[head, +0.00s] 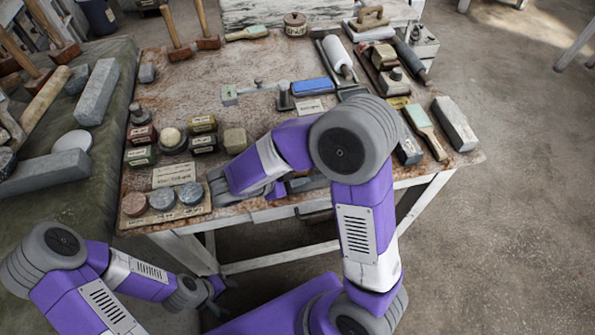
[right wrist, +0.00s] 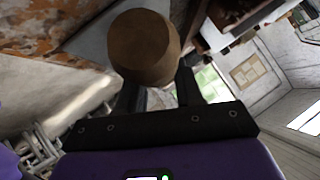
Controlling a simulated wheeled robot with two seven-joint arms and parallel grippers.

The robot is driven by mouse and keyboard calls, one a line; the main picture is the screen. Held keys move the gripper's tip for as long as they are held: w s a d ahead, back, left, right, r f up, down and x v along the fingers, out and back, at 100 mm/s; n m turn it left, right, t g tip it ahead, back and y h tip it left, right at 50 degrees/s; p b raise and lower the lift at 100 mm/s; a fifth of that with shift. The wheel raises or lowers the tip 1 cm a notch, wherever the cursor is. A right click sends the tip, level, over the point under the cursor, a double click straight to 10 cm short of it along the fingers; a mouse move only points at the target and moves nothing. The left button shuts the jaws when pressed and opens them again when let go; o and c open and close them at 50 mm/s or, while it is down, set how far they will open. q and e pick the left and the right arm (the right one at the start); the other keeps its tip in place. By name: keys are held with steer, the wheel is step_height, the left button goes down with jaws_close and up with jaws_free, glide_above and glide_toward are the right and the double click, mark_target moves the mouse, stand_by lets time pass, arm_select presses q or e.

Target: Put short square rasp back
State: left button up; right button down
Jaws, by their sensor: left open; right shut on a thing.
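My right gripper (right wrist: 160,88) is shut on a brown, rounded, wooden-looking piece (right wrist: 145,47), seen end-on in the right wrist view. I cannot tell from this end whether it is the handle of the short square rasp. In the head view my right forearm reaches over the front of the worktable (head: 235,212) and hides most of what is under it. My left gripper (head: 222,292) is open and empty, low in front of the table and below its top. No rasp can be made out clearly elsewhere.
Labelled boxes (head: 203,124) and round discs on a board (head: 163,199) stand at the table's left. A blue block (head: 312,86), a white roller (head: 338,56), a brush (head: 424,130) and a grey stone bar (head: 455,123) lie at the right. The bench (head: 62,205) at left holds stone slabs.

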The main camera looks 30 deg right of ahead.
steer(key=shift+s+a+f, duration=0.1)
steer(key=shift+s+f, duration=0.05)
steer(key=shift+f, duration=0.5)
steer(key=shift+s+f+b, duration=0.1)
steer(key=shift+f+b, duration=0.25)
steer(key=shift+s+f, duration=0.1)
steer(key=shift+f, duration=0.1)
steer(key=c, duration=0.8)
jaws_free()
steer(key=shift+o, duration=0.2)
steer(key=shift+a+r+p, duration=0.4)
steer(key=shift+r+p, duration=0.2)
steer(key=shift+p, duration=0.2)
steer(key=shift+o, duration=0.5)
steer(key=shift+h, duration=0.3)
steer(key=p+v, duration=0.4)
steer(key=v, duration=0.1)
steer(key=r+p+v, duration=0.1)
steer(key=p+v, duration=0.1)
steer(key=shift+r, duration=0.15)
